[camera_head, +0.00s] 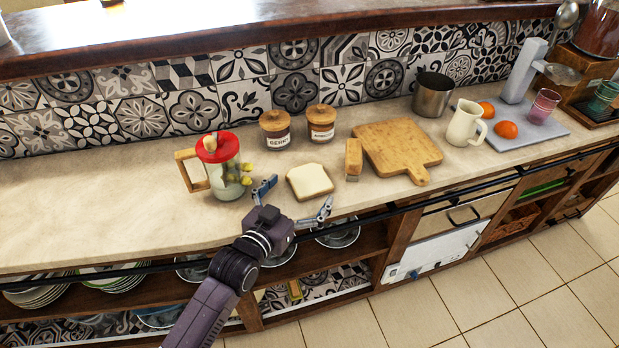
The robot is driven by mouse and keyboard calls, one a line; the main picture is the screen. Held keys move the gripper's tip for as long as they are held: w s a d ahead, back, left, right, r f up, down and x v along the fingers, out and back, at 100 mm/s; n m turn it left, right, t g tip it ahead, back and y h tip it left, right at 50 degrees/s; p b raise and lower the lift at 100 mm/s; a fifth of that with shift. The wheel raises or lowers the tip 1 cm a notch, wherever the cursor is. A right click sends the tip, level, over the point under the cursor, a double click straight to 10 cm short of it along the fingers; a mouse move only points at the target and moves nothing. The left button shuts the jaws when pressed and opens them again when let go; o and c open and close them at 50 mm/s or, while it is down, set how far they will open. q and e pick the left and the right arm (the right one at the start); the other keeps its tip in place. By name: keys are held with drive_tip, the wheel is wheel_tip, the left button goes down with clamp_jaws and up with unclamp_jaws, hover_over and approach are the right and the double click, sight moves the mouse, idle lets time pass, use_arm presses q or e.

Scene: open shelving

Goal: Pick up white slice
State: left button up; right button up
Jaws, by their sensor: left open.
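The white slice (309,181), a piece of white bread with a brown crust, lies flat on the beige counter near its front edge. My left gripper (294,198) is open, with one finger left of the slice and the other at its lower right. The slice is just beyond the fingertips, toward the wall. From this view I cannot tell whether a finger touches it. My right gripper is not in view.
Left of the slice stands a pitcher (226,176) with a red lid. Two lidded jars (275,130) stand behind. To the right are a small wooden block (353,158), a cutting board (397,148), a metal pot (432,97) and a cream jug (465,125). Counter at far left is clear.

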sight(309, 182)
use_arm(q)
drive_tip(key=x, duration=0.2)
drive_tip(key=shift+w+d, duration=0.3)
drive_tip(key=shift+w, duration=0.1)
drive_tip(key=c, duration=1.2)
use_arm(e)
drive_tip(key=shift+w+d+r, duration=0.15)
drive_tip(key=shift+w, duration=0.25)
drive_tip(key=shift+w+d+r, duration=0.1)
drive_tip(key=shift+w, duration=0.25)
